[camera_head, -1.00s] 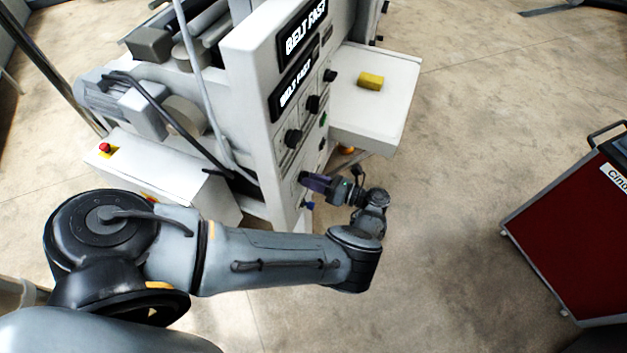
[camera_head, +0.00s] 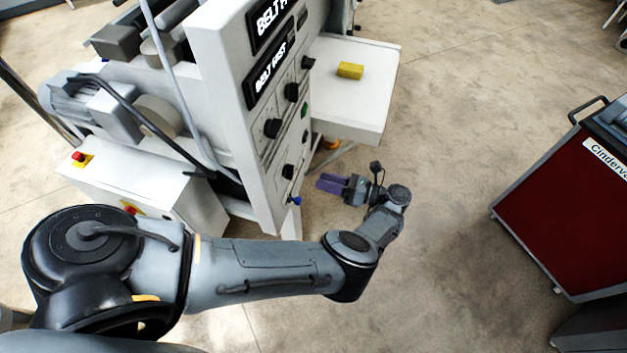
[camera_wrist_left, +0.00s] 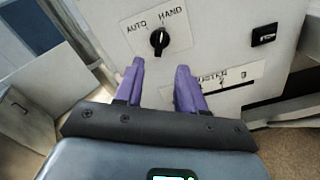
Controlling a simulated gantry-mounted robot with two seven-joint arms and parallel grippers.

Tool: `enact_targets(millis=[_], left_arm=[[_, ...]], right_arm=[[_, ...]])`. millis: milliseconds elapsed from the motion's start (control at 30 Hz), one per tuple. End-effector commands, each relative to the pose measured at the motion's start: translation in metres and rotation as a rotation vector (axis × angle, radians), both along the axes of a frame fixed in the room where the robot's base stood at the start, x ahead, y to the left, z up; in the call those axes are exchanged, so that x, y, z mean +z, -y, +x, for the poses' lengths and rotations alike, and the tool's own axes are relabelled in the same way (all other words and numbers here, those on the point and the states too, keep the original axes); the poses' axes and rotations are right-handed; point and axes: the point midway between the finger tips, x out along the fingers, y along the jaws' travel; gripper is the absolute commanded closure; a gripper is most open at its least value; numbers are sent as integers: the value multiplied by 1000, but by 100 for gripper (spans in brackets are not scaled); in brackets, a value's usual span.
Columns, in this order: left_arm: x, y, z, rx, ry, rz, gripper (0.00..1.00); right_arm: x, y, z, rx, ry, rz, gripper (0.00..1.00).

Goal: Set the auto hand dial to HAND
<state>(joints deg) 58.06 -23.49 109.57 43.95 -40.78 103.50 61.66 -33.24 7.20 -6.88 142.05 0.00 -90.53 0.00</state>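The auto hand dial (camera_wrist_left: 159,40) is a round black knob on a white plate in the left wrist view. AUTO is printed at its upper left and HAND at its upper right. Its pointer looks roughly upright, and I cannot tell surely which word it is at. My left gripper (camera_wrist_left: 160,85) has two purple fingers spread apart with nothing between them, below the dial in that view. In the head view the left gripper (camera_head: 328,183) stands clear of the machine's control panel (camera_head: 262,165), to its right. My right gripper is not in view.
The panel carries several other black knobs (camera_head: 272,128) and a blue-tipped part (camera_head: 294,200). A white shelf (camera_head: 340,110) with a yellow block (camera_head: 350,70) juts out behind my gripper. A black button (camera_wrist_left: 264,34) sits right of the dial. A red cabinet (camera_head: 555,200) stands far right; floor between is free.

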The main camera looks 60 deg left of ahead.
Motion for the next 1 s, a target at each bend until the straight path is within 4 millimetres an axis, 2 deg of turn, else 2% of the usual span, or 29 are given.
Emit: enact_targets(millis=[100, 300, 1000], left_arm=[[-2, 9, 8, -1, 0, -1, 61], [0, 15, 12, 0, -2, 0, 61], [0, 15, 12, 0, -2, 0, 61]], right_arm=[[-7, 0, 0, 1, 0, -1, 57], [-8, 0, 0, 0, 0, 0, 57], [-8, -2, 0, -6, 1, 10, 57]])
